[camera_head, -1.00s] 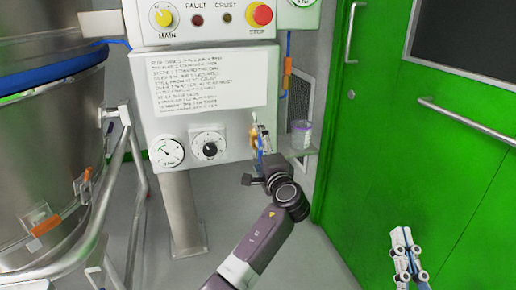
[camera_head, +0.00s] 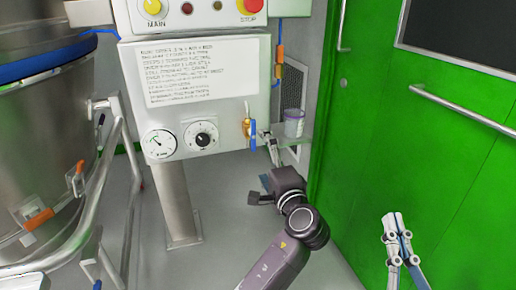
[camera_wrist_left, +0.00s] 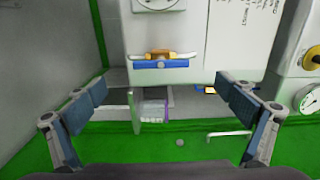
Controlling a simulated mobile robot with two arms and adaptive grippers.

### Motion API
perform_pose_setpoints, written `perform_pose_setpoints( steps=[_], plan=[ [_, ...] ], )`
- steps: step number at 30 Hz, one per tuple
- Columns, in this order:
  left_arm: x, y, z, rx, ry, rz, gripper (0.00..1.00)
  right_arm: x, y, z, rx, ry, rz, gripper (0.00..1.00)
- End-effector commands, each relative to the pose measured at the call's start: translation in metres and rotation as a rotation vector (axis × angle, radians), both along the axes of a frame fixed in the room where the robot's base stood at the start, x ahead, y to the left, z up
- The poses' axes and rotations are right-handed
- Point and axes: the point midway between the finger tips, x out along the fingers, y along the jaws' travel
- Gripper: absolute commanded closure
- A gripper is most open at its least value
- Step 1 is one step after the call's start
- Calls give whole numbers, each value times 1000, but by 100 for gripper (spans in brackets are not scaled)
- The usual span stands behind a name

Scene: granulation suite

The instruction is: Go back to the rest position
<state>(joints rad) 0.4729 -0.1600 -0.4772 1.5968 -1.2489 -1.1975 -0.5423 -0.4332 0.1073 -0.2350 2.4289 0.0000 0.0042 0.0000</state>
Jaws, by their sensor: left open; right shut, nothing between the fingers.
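My left gripper (camera_head: 268,137) is beside the control panel, near the blue-handled valve (camera_head: 251,131) on the panel's right side. In the left wrist view its two fingers (camera_wrist_left: 163,98) are spread wide with nothing between them. The same valve (camera_wrist_left: 160,62) shows ahead of the fingers there, its blue handle lying crosswise in that view, apart from them. My right gripper (camera_head: 392,220) is at the lower right in front of the green door, its fingers together and empty.
The control panel (camera_head: 205,112) stands on a steel post (camera_head: 178,205). A small cup (camera_head: 293,122) sits on a shelf (camera_head: 295,143) right of the panel. A large steel vessel (camera_head: 45,150) with a rail (camera_head: 110,190) is at the left. A green door (camera_head: 400,130) fills the right.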

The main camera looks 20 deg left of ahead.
Motion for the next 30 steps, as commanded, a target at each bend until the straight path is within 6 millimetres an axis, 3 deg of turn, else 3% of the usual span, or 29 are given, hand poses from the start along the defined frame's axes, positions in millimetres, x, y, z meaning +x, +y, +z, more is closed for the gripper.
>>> perform_pose_setpoints(
  steps=[14, 20, 22, 25, 30],
  plan=[
    [-7, -5, -3, -9, 0, -9, 3, 0, 0, 0, 0, 0, 0, 100],
    [-13, -19, -49, -205, -16, -192, 3, 0, 0, 0, 0, 0, 0, 100],
    [-24, -31, -68, -348, -45, -306, 3, 0, 0, 0, 0, 0, 0, 100],
    [-51, -48, -78, -580, -114, -467, 3, 0, 0, 0, 0, 0, 0, 100],
    [-107, -65, -56, -942, -266, -683, 3, 0, 0, 0, 0, 0, 0, 100]
  ],
)
